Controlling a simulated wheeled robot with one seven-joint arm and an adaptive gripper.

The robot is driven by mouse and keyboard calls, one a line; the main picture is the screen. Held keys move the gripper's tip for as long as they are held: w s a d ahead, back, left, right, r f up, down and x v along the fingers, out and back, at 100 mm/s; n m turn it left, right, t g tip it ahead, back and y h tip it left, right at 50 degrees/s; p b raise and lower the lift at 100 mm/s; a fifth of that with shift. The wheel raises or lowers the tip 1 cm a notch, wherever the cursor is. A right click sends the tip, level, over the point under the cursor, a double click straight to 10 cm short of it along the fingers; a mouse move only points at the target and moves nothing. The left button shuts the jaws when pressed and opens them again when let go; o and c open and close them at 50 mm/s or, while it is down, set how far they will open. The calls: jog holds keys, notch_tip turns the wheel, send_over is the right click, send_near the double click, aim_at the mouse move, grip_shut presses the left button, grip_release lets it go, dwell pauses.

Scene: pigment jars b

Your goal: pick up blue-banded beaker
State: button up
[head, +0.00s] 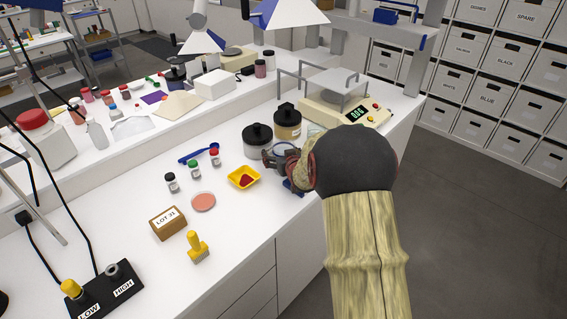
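My gripper (272,159) is over the right part of the bench, at the end of my arm, with its fingers pointing left. A clear round rim with a bluish edge (284,146) shows just behind the fingers and looks like the top of the blue-banded beaker. Most of it is hidden by my gripper, so I cannot tell whether they touch. A small dark blue piece (292,188) shows below my gripper; I cannot tell what it belongs to. The gap between the fingers is too small and covered to read.
A balance (345,112) stands behind right.

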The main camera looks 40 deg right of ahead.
jog(key=shift+w+d, duration=0.15)
jog(key=shift+w, duration=0.1)
jog(key=shift+c, duration=0.8)
jog(key=c, duration=1.5)
jog(key=shift+c, duration=0.5)
